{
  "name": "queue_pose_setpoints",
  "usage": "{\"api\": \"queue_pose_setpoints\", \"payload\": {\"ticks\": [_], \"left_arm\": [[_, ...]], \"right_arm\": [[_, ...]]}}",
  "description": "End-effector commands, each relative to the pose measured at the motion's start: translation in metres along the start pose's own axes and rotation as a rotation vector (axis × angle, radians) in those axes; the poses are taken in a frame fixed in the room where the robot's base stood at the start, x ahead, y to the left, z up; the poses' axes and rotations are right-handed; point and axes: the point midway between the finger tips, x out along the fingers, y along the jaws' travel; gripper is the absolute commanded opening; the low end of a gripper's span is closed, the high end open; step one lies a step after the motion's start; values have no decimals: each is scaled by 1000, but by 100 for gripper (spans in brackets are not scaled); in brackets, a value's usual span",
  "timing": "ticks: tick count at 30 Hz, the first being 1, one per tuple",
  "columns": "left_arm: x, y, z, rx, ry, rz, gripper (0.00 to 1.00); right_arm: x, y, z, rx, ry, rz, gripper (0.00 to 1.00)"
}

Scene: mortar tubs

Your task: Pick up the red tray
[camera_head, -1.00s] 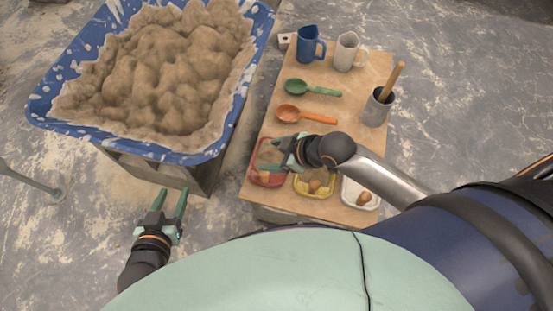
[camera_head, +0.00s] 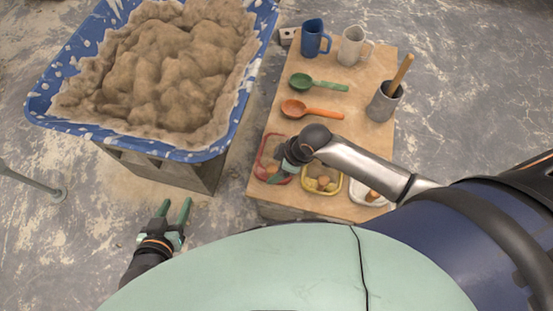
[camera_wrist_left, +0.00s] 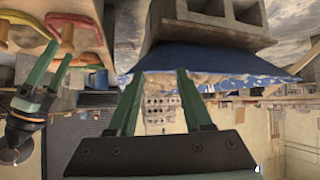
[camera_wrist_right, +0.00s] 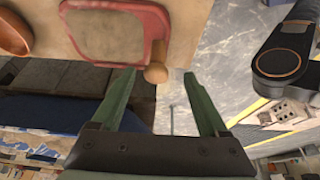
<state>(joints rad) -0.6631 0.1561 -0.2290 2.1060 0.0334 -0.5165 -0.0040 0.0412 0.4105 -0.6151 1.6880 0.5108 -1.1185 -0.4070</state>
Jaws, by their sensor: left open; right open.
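The red tray (camera_head: 259,162) lies at the near left corner of the wooden board, partly hidden by my right gripper (camera_head: 278,170). It also shows at the top of the right wrist view (camera_wrist_right: 106,8), with a small brown rounded thing (camera_wrist_right: 156,73) by its edge. My right gripper is open there, its fingertips (camera_wrist_right: 160,76) either side of that rounded thing in the picture; I cannot tell if they touch the tray. My left gripper (camera_head: 176,204) is open and empty over the floor, left of the board.
The board (camera_head: 352,98) also holds a yellow tray (camera_head: 308,189), a white tray (camera_head: 357,197), a green spoon (camera_head: 303,81), an orange spoon (camera_head: 294,108), a blue mug (camera_head: 313,39), a white mug (camera_head: 351,47) and a grey pot (camera_head: 381,107). A blue tub (camera_head: 45,92) of mortar stands left.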

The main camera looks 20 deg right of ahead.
Motion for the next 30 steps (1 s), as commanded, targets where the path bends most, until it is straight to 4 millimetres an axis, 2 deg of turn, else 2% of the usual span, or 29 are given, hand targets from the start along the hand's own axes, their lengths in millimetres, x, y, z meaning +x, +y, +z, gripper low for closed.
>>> {"api": "queue_pose_setpoints", "payload": {"ticks": [5, 12, 18, 23, 30], "left_arm": [[0, -7, -39, 42, 151, -17, 50], [-11, -12, -91, 99, 351, -34, 50], [-24, -12, -124, 139, 486, -42, 50], [-29, -12, -135, 151, 531, -44, 50], [-30, -12, -136, 152, 534, -44, 50]], "right_arm": [[14, 2, 2, 1, 0, 0, 77], [31, 5, 2, 1, 1, 1, 77], [43, 5, 3, 0, 0, 1, 77], [46, 5, 2, 0, 0, 1, 77], [46, 5, 2, 0, 0, 1, 76]]}}
